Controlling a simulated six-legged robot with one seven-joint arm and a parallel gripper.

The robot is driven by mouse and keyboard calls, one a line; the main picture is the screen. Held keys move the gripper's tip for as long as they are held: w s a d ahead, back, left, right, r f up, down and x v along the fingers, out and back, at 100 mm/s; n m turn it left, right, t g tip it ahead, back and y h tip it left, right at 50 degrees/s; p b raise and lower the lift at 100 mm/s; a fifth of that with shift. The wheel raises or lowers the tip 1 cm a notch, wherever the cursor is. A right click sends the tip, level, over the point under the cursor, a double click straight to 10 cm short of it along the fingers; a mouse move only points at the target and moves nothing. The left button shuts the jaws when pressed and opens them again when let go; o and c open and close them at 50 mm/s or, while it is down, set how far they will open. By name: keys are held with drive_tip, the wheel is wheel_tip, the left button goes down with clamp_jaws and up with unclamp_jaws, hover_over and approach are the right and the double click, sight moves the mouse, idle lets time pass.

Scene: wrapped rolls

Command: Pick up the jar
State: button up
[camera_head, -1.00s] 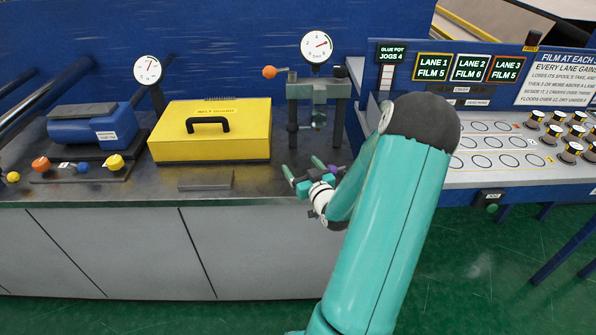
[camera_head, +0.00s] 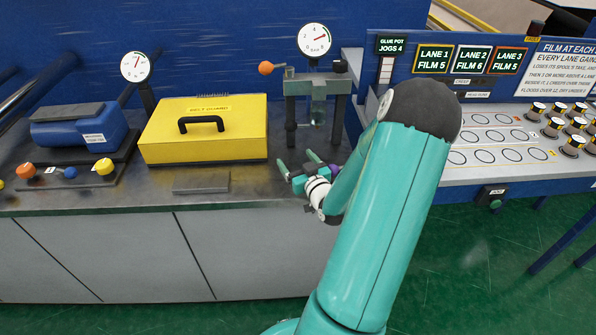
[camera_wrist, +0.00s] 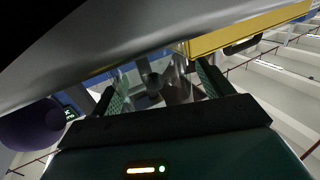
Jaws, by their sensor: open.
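A small clear, greenish thing, which looks like the jar (camera_head: 319,110), shows inside the grey press stand (camera_head: 290,108) below the round gauge. I cannot make out its outline well. My gripper (camera_head: 297,163) is open and empty, low over the dark counter in front of the stand. Its green fingers point toward the stand and stay apart from it. In the wrist view my gripper (camera_wrist: 158,86) shows two spread fingers, with a dark rounded part and blurred grey shapes beyond them. Whether these include the jar I cannot tell.
A yellow box (camera_head: 205,145) with a black handle stands left of the stand, with a flat grey block (camera_head: 201,182) before it. A blue machine (camera_head: 75,130) is farther left. A panel with rows of dark-sided spools (camera_head: 556,126) is at right. The counter front is mostly clear.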

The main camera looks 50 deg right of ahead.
drive_tip(key=shift+s, duration=0.25)
drive_tip(key=c, duration=1.1)
drive_tip(key=shift+w, duration=0.1)
drive_tip(key=shift+r, duration=0.1)
